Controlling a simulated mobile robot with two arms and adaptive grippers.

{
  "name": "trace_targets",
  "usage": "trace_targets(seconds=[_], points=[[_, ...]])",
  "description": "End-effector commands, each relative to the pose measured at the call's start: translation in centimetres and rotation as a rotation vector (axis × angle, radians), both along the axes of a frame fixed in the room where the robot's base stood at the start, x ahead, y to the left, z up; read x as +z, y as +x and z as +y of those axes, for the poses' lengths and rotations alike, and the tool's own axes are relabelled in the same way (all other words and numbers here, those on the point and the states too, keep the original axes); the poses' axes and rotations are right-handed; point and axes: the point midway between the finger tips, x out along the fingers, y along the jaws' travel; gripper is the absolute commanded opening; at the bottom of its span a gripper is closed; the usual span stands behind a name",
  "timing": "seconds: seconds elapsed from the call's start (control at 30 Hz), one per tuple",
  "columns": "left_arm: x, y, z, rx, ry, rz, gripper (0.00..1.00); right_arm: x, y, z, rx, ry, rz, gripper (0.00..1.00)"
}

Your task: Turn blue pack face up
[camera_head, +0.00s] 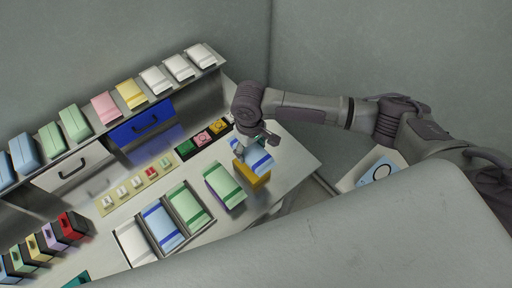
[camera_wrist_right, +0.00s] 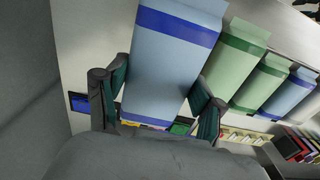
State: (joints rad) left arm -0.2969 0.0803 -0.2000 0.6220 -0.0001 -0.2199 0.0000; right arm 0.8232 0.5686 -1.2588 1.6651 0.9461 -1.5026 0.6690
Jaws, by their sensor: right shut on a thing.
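The blue pack (camera_head: 260,163) is light blue with dark blue bands, at the right end of the table in the head view. My right gripper (camera_head: 256,143) is shut on it from above. In the right wrist view the pack (camera_wrist_right: 172,65) fills the space between the two fingers (camera_wrist_right: 160,98), one on each side. A broad side with a dark blue band at each end shows there. I cannot tell whether this is its face. The gripper partly hides the pack in the head view. My left gripper is not in view.
Small coloured boxes (camera_head: 203,139) sit behind. The table's right corner (camera_head: 300,165) is clear.

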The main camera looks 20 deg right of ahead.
Motion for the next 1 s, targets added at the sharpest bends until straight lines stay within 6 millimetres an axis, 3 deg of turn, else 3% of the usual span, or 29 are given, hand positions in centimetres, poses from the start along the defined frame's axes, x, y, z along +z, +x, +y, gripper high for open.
trace_targets(seconds=[0.73, 1.0], points=[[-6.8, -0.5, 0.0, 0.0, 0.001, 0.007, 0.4, -5.9, 0.0, 0.0, 0.001, 0.0, -0.001, 0.26], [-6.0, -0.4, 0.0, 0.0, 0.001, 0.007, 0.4, -6.4, -0.1, 0.0, 0.0, 0.001, 0.001, 0.26]])
